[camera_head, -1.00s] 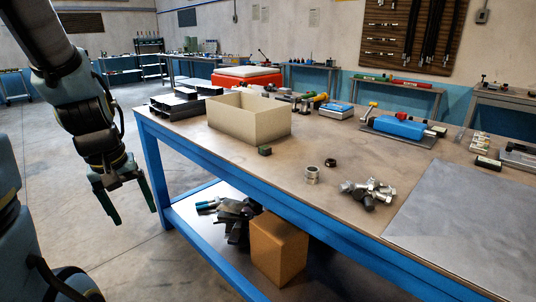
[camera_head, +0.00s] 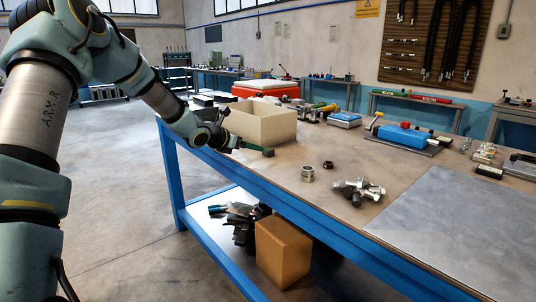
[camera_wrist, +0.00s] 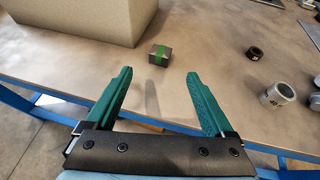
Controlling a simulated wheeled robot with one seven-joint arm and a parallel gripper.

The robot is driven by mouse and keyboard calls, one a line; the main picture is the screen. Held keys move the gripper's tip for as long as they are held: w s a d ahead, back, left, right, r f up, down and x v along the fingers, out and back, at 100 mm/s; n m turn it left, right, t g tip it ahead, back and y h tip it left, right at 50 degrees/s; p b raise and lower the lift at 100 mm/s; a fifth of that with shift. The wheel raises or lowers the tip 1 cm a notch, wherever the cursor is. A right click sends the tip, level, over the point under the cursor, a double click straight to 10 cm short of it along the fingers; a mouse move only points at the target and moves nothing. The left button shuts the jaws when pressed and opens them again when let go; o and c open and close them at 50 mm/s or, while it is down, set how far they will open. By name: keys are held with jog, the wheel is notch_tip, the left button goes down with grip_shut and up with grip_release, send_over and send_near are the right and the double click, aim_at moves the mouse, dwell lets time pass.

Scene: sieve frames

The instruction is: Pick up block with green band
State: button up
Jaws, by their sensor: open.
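The block with the green band (camera_wrist: 159,53) is a small dark block lying on the workbench, in front of the cardboard box. In the wrist view it sits beyond and between my fingertips, apart from both. My gripper (camera_wrist: 160,82) is open with green fingers and nothing between them. In the head view my gripper (camera_head: 252,148) reaches over the bench's left edge at the block's place. There its green finger overlaps the block, so I cannot clearly separate the two.
An open beige box (camera_head: 264,122) stands just behind the block. A metal ring (camera_head: 308,174), a small dark ring (camera_head: 328,164) and a metal fitting (camera_head: 358,190) lie to the right. The blue bench edge (camera_head: 290,196) runs along the front. Bare bench top lies around the block.

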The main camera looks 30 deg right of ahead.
aim_at(268, 149)
jog(key=p+x, duration=0.1)
jog(key=x, duration=0.4)
jog(key=shift+d, duration=0.15)
jog(key=p+x, duration=0.3)
jog(key=shift+w+d+r, duration=0.1)
jog(key=shift+d, duration=0.4)
jog(key=shift+w+d+f, duration=0.25)
jog(key=shift+d+f, duration=0.15)
jog(key=shift+d, duration=0.1)
grip_shut()
